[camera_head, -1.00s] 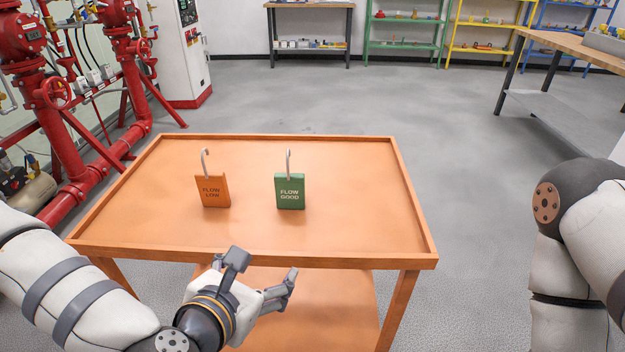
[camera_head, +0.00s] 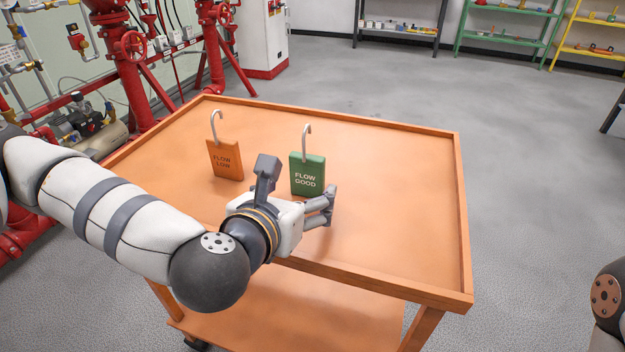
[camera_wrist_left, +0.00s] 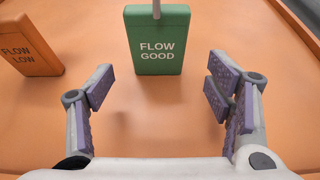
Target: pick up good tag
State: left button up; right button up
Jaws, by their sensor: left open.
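The green "FLOW GOOD" tag (camera_head: 307,174) stands upright on the orange cart top, with a pale hook rising from its top edge. It also shows in the left wrist view (camera_wrist_left: 157,42), ahead of the fingers and roughly centred between them. My left gripper (camera_head: 300,190) is open and empty, just in front of the green tag and low over the cart; in the left wrist view its two fingers (camera_wrist_left: 160,90) are spread wide with bare cart surface between them. My right gripper is out of view.
The orange "FLOW LOW" tag (camera_head: 224,160) with its hook stands left of the green one; it also shows in the left wrist view (camera_wrist_left: 28,44). The orange cart (camera_head: 408,190) has a raised rim. Its right side is clear. Red pipes (camera_head: 135,60) stand behind left.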

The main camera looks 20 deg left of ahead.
aim_at(306, 179)
pick_arm(q)
jog(key=x, duration=0.2)
jog(key=r+x, duration=0.1)
jog(key=x, duration=0.2)
jog(key=shift+w, duration=0.4)
jog(key=shift+c, duration=0.5)
jog(key=c, duration=1.2)
jog(key=shift+o, duration=0.2)
